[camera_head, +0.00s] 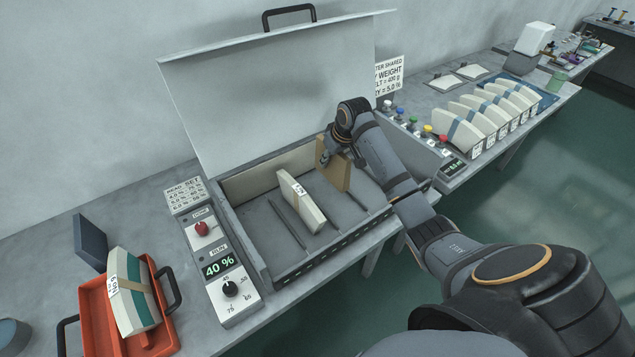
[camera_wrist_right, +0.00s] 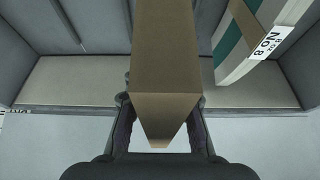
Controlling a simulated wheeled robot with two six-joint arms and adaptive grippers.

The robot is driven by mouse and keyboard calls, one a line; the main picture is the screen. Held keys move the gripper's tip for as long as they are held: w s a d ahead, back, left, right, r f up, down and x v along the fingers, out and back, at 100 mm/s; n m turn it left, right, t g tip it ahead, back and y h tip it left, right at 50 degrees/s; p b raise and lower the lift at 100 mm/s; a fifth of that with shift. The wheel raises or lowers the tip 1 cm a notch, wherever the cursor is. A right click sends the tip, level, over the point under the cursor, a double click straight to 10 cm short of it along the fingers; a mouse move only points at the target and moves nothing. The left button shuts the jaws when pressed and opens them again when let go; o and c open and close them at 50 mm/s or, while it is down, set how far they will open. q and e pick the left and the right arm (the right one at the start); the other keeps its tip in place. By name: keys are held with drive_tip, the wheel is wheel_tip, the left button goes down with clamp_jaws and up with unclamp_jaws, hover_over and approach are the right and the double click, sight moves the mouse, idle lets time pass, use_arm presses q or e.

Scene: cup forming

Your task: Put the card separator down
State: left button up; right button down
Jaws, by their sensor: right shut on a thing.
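The card separator (camera_head: 335,166) is a tan-brown board in the right part of the open grey box (camera_head: 258,257). My right gripper (camera_head: 331,149) is shut on its upper part. In the right wrist view the separator (camera_wrist_right: 165,60) stands out between the two fingers of the gripper (camera_wrist_right: 163,118). The separator looks upright, slightly tilted; whether its lower edge touches the box floor I cannot tell. A cream card stack (camera_head: 301,203) with a label stands to its left, apart from it. My left gripper is not in view.
Dark thin bars (camera_head: 288,223) lie on the box floor. The raised lid (camera_head: 275,90) stands behind. A control panel (camera_head: 220,265) reading 40 % and a red tray (camera_head: 97,325) with a banded stack are left. Several banded stacks (camera_head: 490,112) stand on the right bench.

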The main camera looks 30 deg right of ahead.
sight(330, 175)
drive_tip(key=shift+r, duration=0.1)
drive_tip(key=shift+s+f, duration=0.5)
drive_tip(key=shift+s, duration=0.3)
wheel_tip(330, 175, down, 3)
drive_tip(key=shift+f+p, duration=0.1)
drive_tip(key=shift+p, duration=0.4)
drive_tip(key=shift+x, duration=1.1)
drive_tip(key=shift+s+f+p, duration=0.25)
drive_tip(key=shift+f+p, duration=0.05)
drive_tip(key=shift+f, duration=1.2)
drive_tip(key=shift+w+f, duration=0.1)
drive_tip(key=c, duration=1.1)
unclamp_jaws()
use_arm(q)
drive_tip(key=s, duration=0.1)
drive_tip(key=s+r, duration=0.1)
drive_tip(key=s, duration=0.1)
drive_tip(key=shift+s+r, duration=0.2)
